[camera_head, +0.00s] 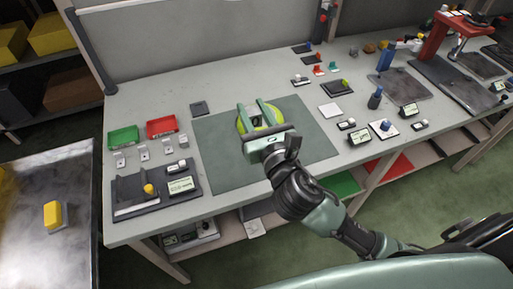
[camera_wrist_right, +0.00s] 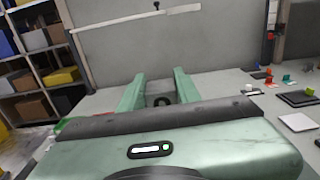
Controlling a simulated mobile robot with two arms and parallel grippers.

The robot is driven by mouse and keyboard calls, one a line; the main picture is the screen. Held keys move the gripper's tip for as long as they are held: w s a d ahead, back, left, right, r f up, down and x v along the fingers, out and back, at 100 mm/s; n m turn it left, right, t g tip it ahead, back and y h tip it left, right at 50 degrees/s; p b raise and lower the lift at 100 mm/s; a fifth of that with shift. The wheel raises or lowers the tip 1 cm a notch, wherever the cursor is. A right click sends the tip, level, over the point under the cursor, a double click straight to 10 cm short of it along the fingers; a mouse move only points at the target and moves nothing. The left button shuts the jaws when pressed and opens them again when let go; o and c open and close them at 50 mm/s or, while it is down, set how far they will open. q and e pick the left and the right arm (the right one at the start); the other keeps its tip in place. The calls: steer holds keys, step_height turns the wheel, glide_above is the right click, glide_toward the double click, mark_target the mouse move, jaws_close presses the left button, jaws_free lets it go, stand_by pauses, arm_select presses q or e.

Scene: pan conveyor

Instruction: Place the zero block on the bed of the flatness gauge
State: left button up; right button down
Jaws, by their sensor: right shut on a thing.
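In the right wrist view a dark ring-like part (camera_wrist_right: 161,101) shows between the fingers (camera_wrist_right: 158,92). I cannot tell from its look whether this is the zero block. A dark device with a flat bed (camera_head: 128,188), a yellow knob (camera_head: 149,189) and a display (camera_head: 181,185) stands at the front left of the bench; it may be the flatness gauge. My left gripper is not in view.
A green tray (camera_head: 123,137) and a red tray (camera_head: 161,127) stand behind several small metal blocks at the left. Small gauges and displays (camera_head: 359,137) stand right of the mat (camera_head: 222,165). A red press (camera_head: 440,35) is at the far right. The mat's front is clear.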

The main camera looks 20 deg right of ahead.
step_height(320, 180, down, 13)
steer(key=b, duration=0.4)
steer(key=shift+r, duration=0.15)
steer(key=shift+f+b, duration=0.95)
steer(key=shift+f, duration=1.25)
